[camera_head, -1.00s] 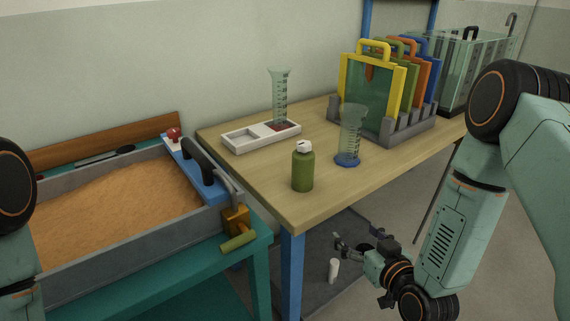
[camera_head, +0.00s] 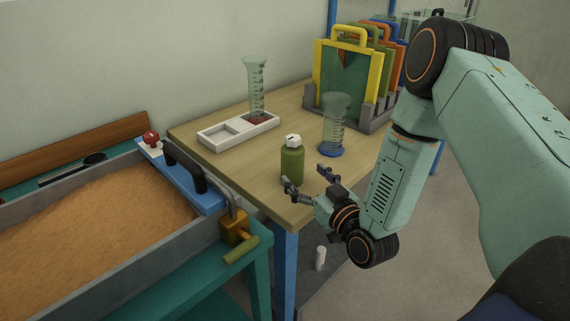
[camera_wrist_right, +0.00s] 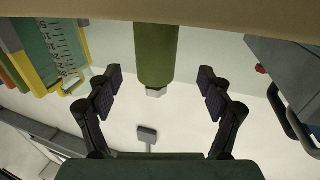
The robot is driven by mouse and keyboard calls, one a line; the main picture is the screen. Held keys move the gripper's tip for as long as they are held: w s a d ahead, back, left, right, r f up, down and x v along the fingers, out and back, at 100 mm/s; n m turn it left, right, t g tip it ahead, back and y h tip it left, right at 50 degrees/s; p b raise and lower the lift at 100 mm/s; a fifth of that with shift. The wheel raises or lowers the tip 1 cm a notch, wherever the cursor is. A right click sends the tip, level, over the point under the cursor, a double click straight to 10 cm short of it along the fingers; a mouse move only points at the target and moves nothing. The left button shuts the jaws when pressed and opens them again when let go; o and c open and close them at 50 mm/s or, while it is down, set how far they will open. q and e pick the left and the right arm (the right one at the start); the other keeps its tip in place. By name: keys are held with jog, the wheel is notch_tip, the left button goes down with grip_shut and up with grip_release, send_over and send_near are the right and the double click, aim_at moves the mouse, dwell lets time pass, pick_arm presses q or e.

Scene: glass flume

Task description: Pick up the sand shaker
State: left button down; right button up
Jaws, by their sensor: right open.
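The sand shaker appears to be the green bottle with a white faceted cap (camera_head: 292,163), upright on the wooden table near its front corner. My right gripper (camera_head: 306,178) is open just in front of and to the right of the bottle, near the table edge, fingers pointing at it. In the right wrist view the picture is upside down, and the green bottle (camera_wrist_right: 156,52) shows between and beyond the two open fingers (camera_wrist_right: 160,80), apart from both. My left gripper is out of view.
A clear cylinder with a blue base (camera_head: 333,130) stands close behind and right of the bottle. A white tray (camera_head: 212,139) holds another cylinder (camera_head: 255,88). Coloured frames stand in a grey rack (camera_head: 372,118). A sand box (camera_head: 100,267) is at left.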

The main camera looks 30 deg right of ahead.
aim_at(299, 165)
jog(key=shift+w+r+b, duration=0.15)
jog(key=shift+w+b, duration=0.15)
jog(key=shift+w, duration=1.1)
jog(key=shift+w+r+b, duration=0.15)
jog(key=shift+w+b, duration=0.1)
jog(key=shift+w, duration=1.1)
jog(key=shift+d, duration=0.25)
jog(key=shift+c, duration=0.4)
jog(key=shift+a, duration=0.2)
jog(key=c, duration=0.5)
jog(key=shift+d, duration=0.15)
jog(key=c, duration=0.8)
